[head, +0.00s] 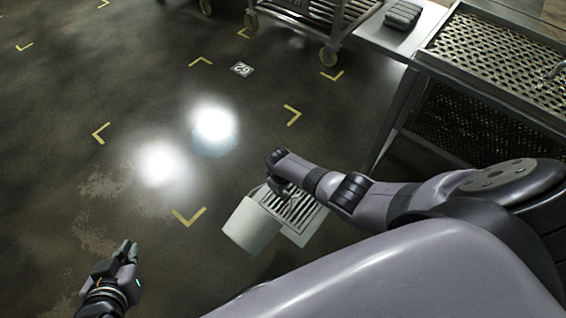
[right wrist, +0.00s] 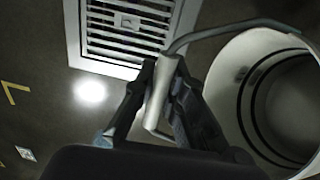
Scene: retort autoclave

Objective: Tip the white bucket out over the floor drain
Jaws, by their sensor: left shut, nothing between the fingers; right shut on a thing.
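The white bucket (head: 250,226) hangs beside the left edge of the floor drain in the head view and overlaps it in the picture. The floor drain (head: 299,232) is a slotted grate in a pale square frame, partly hidden by my right arm and the bucket. My right gripper (head: 278,188) is shut on the bucket's handle. In the right wrist view the gripper (right wrist: 160,105) holds the handle grip, the bucket's mouth (right wrist: 222,85) shows at right with a dark inside, and the drain (right wrist: 74,30) lies above. Contents cannot be told. My left gripper (head: 128,250) is shut and empty.
A wheeled rack (head: 328,57) stands at the top. A metal bench with a perforated top (head: 490,60) is at upper right, beside a grey folded item (head: 402,14). Yellow corner marks (head: 190,217) are on the open floor at left.

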